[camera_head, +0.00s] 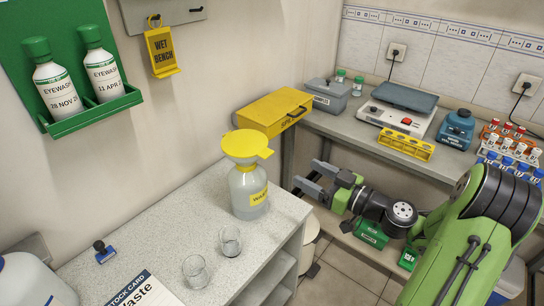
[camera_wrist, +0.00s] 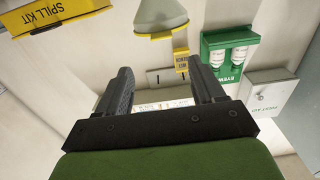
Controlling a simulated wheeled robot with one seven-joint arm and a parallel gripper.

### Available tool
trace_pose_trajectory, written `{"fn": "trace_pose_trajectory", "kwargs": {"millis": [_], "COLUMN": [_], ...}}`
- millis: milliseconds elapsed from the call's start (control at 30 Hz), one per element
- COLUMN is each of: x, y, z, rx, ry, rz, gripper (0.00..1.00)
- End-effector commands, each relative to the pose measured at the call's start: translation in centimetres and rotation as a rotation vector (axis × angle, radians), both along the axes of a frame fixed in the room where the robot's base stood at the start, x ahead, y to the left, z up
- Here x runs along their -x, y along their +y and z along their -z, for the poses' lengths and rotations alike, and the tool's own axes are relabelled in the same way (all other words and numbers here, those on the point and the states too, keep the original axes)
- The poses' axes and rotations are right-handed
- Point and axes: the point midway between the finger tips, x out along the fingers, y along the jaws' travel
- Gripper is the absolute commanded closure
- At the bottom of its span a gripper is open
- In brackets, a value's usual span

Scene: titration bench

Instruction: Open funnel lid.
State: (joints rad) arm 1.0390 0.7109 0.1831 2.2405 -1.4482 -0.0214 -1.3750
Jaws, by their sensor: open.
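The yellow funnel lid (camera_head: 243,141) lies flat on top of the funnel, with a yellow tab sticking out to the right. The funnel (camera_wrist: 162,14) shows at the top of the wrist view, upside down, its yellow rim lowest. It stands in a clear waste bottle (camera_head: 248,190) with a yellow label on the grey bench. My gripper (camera_head: 306,178) is open and empty, to the right of the bottle beyond the bench edge, apart from the lid. In the wrist view its two fingers (camera_wrist: 160,80) are spread wide, with the funnel beyond them.
A yellow spill kit box (camera_head: 274,110) is on the wall behind the bottle. Two glass beakers (camera_head: 230,241) stand on the bench in front. A wet bench sign (camera_head: 162,52) and eyewash holder (camera_head: 92,115) hang on the wall. The side counter (camera_head: 350,125) holds a balance and tube racks.

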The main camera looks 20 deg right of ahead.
Motion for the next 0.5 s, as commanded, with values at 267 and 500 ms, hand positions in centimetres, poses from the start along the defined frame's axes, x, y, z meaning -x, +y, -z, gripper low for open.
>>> {"fn": "trace_pose_trajectory", "kwargs": {"millis": [267, 500], "x": [-5.7, -9.4], "y": [4.4, 6.9], "z": [-0.2, -0.1], "rx": [0.000, 0.001], "ry": [0.000, 0.002], "rz": [-0.008, -0.005], "gripper": [0.32, 0.32]}}
